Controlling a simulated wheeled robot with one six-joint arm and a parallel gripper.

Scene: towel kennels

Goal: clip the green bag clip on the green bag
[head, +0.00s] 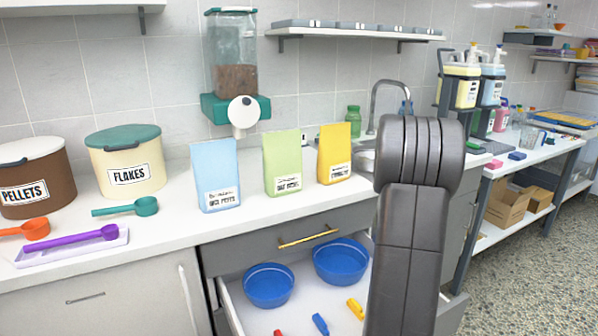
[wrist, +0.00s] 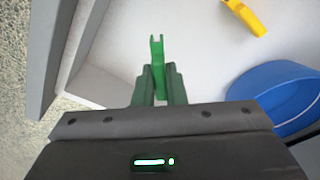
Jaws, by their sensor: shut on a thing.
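The green bag (head: 282,162) stands upright on the counter, between a blue bag (head: 215,175) and a yellow bag (head: 334,153). No clip shows on its top edge. My gripper (wrist: 158,84) is shut on the green bag clip (wrist: 157,52), which points away from the fingers in the wrist view. The clip is over the open drawer (wrist: 95,85). In the head view my arm hides the gripper and the clip.
The drawer holds two blue bowls (head: 268,286), a yellow clip (head: 355,308), a blue clip (head: 320,324) and a red clip (head: 278,333). The dispenser (head: 233,70) hangs above the bags. Flakes (head: 127,162) and pellets (head: 36,180) tubs stand left. The counter before the bags is clear.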

